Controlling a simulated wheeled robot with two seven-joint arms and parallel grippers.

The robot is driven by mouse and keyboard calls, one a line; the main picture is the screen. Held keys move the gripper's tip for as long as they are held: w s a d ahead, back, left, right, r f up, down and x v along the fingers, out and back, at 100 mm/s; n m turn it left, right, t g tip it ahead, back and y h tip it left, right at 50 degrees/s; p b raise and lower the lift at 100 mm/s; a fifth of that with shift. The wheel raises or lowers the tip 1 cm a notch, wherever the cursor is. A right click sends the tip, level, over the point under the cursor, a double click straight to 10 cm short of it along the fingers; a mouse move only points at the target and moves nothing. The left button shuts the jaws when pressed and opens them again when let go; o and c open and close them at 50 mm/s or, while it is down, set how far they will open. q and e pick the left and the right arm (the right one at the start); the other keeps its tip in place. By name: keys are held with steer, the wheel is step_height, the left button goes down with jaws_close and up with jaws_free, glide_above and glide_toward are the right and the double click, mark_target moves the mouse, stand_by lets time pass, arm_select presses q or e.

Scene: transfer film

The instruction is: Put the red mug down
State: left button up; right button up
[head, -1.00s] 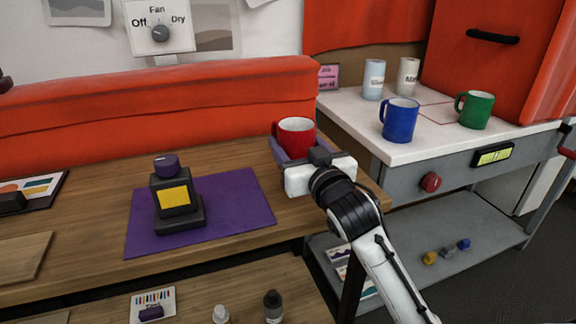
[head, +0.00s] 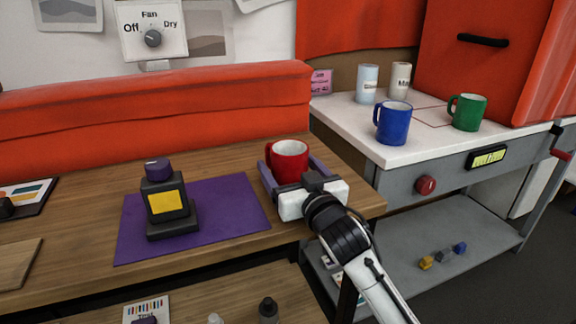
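The red mug (head: 289,160) is upright on the wooden bench near its right end, its handle toward the left. My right gripper (head: 294,172) is at the mug, its purple fingers spread on either side of it. A gap shows between the right finger and the mug; whether the left finger touches it I cannot tell. The mug's lower part is partly hidden by the gripper. My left gripper is not in view.
A purple mat (head: 235,208) with a black device (head: 168,205) lies left of the mug. A red padded roll (head: 150,110) runs along the back. A white-topped cart (head: 350,120) at right carries a blue mug (head: 393,124), green mug (head: 468,112) and two pale cups.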

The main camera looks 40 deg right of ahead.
steer(key=shift+s+r, duration=0.1)
steer(key=shift+r, duration=0.05)
steer(key=v, duration=1.1)
steer(key=shift+s, duration=0.4)
